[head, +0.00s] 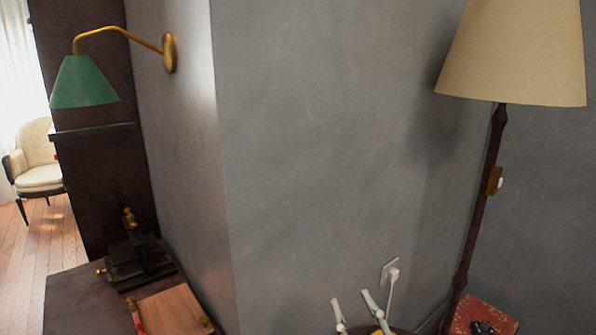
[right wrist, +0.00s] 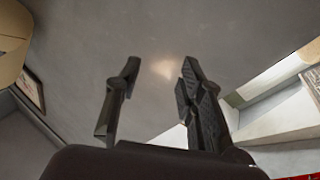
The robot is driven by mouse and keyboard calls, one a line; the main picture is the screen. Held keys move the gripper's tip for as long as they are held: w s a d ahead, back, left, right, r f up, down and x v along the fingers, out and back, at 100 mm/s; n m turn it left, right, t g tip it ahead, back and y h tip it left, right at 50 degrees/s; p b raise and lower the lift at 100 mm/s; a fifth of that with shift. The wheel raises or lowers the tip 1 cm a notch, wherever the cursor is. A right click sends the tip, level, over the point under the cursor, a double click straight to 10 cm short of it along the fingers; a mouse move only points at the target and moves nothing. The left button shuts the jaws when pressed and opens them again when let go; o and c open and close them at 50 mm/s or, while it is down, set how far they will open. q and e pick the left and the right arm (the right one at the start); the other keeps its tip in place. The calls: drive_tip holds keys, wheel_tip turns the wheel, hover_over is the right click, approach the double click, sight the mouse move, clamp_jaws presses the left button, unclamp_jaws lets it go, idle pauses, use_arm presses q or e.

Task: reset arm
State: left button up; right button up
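My right gripper (head: 351,297) shows at the bottom edge of the head view as two pale fingers pointing up, in front of the grey wall. In the right wrist view, the dark fingers of this gripper (right wrist: 160,72) stand clearly apart with nothing between them. The gripper is open and empty. My left gripper is not in either view. No teapot can be made out.
A green wall lamp (head: 84,82) hangs at the left above a dark cabinet top (head: 75,300). An armchair (head: 38,160) stands far left.

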drive_tip(key=s+d+f+m+g+h, duration=0.2)
drive_tip(key=d+f+m+g+h, duration=0.3)
drive_tip(key=d+f, duration=0.35)
drive_tip(key=s+d+f+g, duration=0.1)
drive_tip(key=s+f+g, duration=0.5)
drive_tip(key=s+f, duration=0.4)
drive_tip(key=s+d+f+g, duration=0.1)
drive_tip(key=s+f+g, duration=0.55)
drive_tip(key=s, duration=0.65)
wheel_tip(320, 180, down, 26)
drive_tip(key=s+f+p, duration=0.1)
drive_tip(key=s+p, duration=0.1)
use_arm(q)
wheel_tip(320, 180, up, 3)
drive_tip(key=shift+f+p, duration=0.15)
drive_tip(key=shift+p, duration=0.25)
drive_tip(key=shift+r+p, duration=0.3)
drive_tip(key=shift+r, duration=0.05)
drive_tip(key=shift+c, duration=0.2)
use_arm(e)
drive_tip(key=s+d+f+g, duration=0.1)
drive_tip(key=s+d+f, duration=0.2)
drive_tip(key=s+f, duration=1)
drive_tip(key=s, duration=0.3)
drive_tip(key=shift+s+f+g+h, duration=0.2)
drive_tip(key=shift+s+g+h, duration=0.05)
drive_tip(key=shift+g+h, duration=0.15)
